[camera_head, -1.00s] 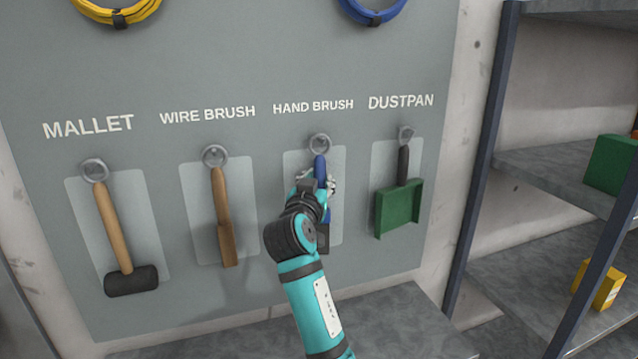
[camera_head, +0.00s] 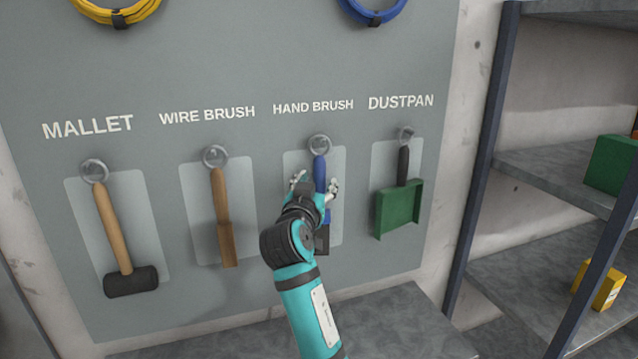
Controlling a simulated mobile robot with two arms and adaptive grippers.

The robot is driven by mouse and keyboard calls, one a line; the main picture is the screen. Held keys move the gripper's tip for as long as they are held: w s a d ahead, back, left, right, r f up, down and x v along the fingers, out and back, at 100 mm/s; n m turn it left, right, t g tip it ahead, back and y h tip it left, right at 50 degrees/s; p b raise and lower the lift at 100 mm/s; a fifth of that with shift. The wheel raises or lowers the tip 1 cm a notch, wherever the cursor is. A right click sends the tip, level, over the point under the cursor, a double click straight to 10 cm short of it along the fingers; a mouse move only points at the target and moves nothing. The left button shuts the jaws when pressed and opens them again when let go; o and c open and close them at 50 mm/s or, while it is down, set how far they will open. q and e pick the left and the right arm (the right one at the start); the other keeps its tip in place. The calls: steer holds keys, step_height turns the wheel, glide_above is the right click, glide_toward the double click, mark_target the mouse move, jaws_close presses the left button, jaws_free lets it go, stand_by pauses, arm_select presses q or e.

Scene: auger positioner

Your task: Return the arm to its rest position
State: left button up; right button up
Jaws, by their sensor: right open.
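My right arm (camera_head: 300,285) reaches up from the bottom toward the tool board. My right gripper (camera_head: 316,184) is open, with one finger on each side of the hand brush (camera_head: 319,168). The blue hand brush hangs from its hook under the HAND BRUSH label. Its handle shows between the fingers, and its lower part is partly hidden behind my wrist. I cannot tell whether a finger touches it. My left gripper is not in view.
On the board (camera_head: 240,60), a mallet (camera_head: 112,225) and a wire brush (camera_head: 223,215) hang to the left, and a green dustpan (camera_head: 399,208) hangs close on the right. A grey bench (camera_head: 400,325) lies below. Metal shelves (camera_head: 560,180) stand at the right.

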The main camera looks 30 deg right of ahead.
steer(key=v, duration=0.6)
steer(key=s+a+f+n+g+y, duration=0.2)
steer(key=s+f+n+y, duration=0.3)
steer(key=f, duration=0.8)
steer(key=s+a+f+n+g+y, duration=0.15)
steer(key=s+f, duration=0.45)
steer(key=f, duration=0.7)
steer(key=s+a+f+n+g+y, duration=0.2)
steer(key=s+a+f, duration=0.15)
steer(key=s, duration=0.35)
steer(key=s+a+f+n+g+y, duration=0.1)
steer(key=s+a+f+g+y, duration=0.1)
steer(key=s+f, duration=0.4)
steer(key=s+a+f+n+g+y, duration=0.2)
steer(key=s+a+f+y, duration=0.1)
steer(key=s, duration=0.6)
step_height(320, 180, down, 27)
steer(key=g+b, duration=0.1)
steer(key=b, duration=0.1)
steer(key=s+d+f+g+b, duration=0.1)
steer(key=s+d+f+b, duration=0.1)
steer(key=s+f, duration=1.5)
steer(key=shift+s+d+f+h, duration=0.3)
steer(key=shift+d+f+h, duration=0.05)
steer(key=shift+f, duration=0.45)
